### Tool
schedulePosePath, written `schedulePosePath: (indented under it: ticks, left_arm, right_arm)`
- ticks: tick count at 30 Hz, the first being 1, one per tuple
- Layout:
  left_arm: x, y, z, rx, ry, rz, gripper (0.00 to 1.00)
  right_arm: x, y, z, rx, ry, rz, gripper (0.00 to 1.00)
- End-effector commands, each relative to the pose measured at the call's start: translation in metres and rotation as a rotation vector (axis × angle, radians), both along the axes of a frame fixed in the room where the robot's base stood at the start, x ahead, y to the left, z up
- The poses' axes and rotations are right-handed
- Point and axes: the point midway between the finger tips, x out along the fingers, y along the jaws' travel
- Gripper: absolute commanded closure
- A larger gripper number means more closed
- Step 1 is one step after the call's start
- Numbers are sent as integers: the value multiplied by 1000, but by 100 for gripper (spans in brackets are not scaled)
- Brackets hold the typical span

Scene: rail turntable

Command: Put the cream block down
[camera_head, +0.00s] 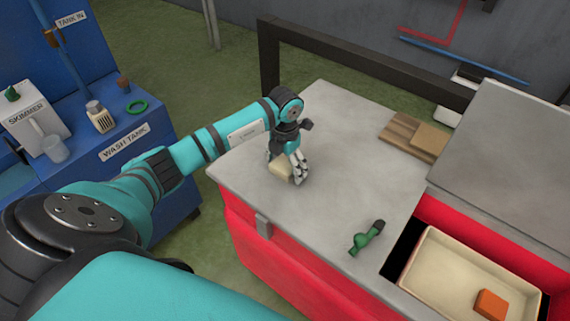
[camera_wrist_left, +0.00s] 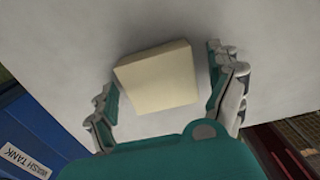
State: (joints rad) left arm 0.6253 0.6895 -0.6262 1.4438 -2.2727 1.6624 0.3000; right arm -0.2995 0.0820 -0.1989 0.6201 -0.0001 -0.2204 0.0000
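The cream block (camera_head: 280,168) sits on the grey worktop near its left edge in the head view. In the left wrist view the cream block (camera_wrist_left: 157,80) lies between the two fingers against the grey surface. My left gripper (camera_head: 298,168) is over the block, and its fingers hide part of it in the head view. In the wrist view the gripper (camera_wrist_left: 163,95) is open, with a clear gap between the block and the right finger; the left finger is very close to the block. My right gripper is not in view.
A green valve-like part (camera_head: 366,238) lies near the worktop's front edge. A cream tray (camera_head: 418,285) with an orange block (camera_head: 490,303) is at lower right. Wooden boards (camera_head: 412,136) lie at the back. A blue wash tank unit (camera_head: 125,150) stands left. The worktop's middle (camera_head: 350,160) is clear.

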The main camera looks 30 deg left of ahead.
Motion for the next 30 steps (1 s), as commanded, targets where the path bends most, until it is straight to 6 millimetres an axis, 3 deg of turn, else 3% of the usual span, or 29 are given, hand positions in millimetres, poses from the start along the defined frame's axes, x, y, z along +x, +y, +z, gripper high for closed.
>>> schedulePosePath:
  ticks: [9, 22, 30]
  left_arm:
    - [1, 0, 10, 1, -2, -1, 10]
    - [1, 0, 95, 1, -4, 0, 10]
    - [0, 0, 122, 1, 0, 1, 10]
  right_arm:
    - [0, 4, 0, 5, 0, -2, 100]
    - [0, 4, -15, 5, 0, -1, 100]
    - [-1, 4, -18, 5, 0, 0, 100]
